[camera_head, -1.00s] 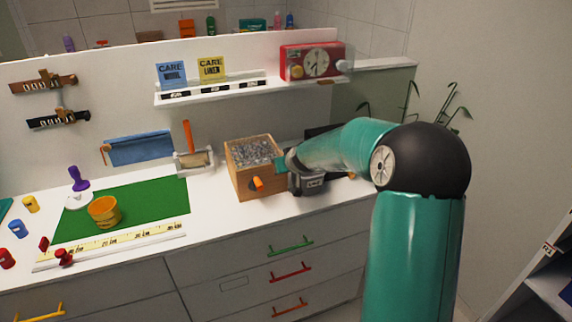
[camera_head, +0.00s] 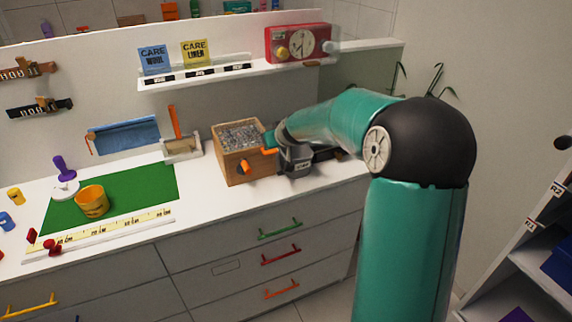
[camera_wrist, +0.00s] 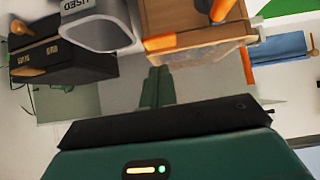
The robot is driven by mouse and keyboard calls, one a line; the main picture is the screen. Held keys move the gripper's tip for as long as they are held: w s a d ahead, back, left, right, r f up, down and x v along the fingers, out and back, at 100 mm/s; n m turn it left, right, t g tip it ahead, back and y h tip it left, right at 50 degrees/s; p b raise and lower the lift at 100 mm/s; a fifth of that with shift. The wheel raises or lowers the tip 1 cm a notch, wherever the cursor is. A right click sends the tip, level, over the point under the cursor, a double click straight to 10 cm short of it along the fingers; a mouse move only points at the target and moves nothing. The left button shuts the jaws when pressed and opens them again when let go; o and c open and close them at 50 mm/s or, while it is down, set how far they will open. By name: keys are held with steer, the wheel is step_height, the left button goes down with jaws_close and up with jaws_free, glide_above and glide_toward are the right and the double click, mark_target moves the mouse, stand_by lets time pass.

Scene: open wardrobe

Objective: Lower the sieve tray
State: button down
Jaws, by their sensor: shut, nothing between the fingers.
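A wooden box (camera_head: 235,168) stands on the white counter, with grey grainy material (camera_head: 240,135) in its open top. I cannot tell a separate sieve tray from the box. An orange knob (camera_head: 246,166) is on its front, and an orange handle (camera_head: 270,151) shows at its right side. In the wrist view the box (camera_wrist: 205,58) is at top centre, with the orange handle (camera_wrist: 175,41) along its edge. My gripper (camera_wrist: 157,74) is shut and empty, its fingertips close below the box in that view. In the head view my gripper (camera_head: 268,139) is by the box's upper right edge; contact is unclear.
A grey bin marked USED (camera_wrist: 97,30) and a dark box (camera_wrist: 45,60) are close by in the wrist view. A small white stand with an orange-handled tool (camera_head: 181,148) is left of the box.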

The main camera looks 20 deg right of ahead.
steer(key=s+f, duration=0.3)
steer(key=s, duration=0.4)
steer(key=shift+s+f, duration=0.2)
steer(key=shift+f, duration=0.1)
steer(key=shift+a, duration=0.15)
